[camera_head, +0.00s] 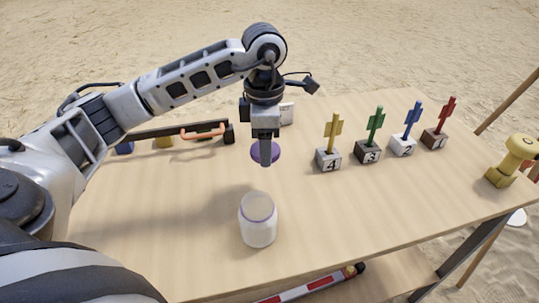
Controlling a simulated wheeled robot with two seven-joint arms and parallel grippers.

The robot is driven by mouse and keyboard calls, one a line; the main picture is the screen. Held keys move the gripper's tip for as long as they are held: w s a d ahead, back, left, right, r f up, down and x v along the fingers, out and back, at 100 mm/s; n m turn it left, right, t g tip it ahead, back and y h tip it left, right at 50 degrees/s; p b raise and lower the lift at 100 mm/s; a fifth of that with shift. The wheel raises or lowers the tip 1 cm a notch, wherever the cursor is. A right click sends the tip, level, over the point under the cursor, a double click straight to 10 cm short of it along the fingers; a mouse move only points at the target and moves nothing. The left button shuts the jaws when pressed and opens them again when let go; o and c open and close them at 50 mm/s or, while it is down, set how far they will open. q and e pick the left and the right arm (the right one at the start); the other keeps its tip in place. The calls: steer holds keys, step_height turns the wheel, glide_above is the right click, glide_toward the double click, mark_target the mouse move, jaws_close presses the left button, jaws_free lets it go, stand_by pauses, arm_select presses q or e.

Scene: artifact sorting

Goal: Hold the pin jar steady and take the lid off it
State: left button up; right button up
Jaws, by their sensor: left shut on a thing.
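The pin jar (258,221) is white with a purple line round its rim. It stands upright and open on the table near the front, with no gripper on it. My left gripper (265,160) is behind and above the jar, pointing down. It is shut on the purple lid (259,152), which is apart from the jar. The fingers hide part of the lid. I cannot see inside the jar down to its bottom. My right gripper is not in view.
Numbered blocks hold a yellow (333,130), green (375,124), blue (411,117) and red pin (445,113) at the right. A yellow object (513,160) stands at the right edge. A dark bar with an orange handle (203,131) lies behind my left arm. The table (350,215) is clear right of the jar.

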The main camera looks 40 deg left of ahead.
arm_select(q)
steer(key=w+a+f, duration=0.1)
steer(key=w+f, duration=0.1)
steer(key=w+a+f, duration=0.1)
steer(key=w+f, duration=0.1)
steer(key=w+a+f, duration=0.1)
steer(key=w+f, duration=0.1)
steer(key=f, duration=0.1)
steer(key=shift+a, duration=0.3)
step_height(320, 180, down, 3)
steer(key=shift+p, duration=0.5)
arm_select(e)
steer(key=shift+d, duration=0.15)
arm_select(q)
steer(key=shift+f, duration=0.2)
steer(key=o, duration=1.1)
steer(key=shift+c, duration=0.2)
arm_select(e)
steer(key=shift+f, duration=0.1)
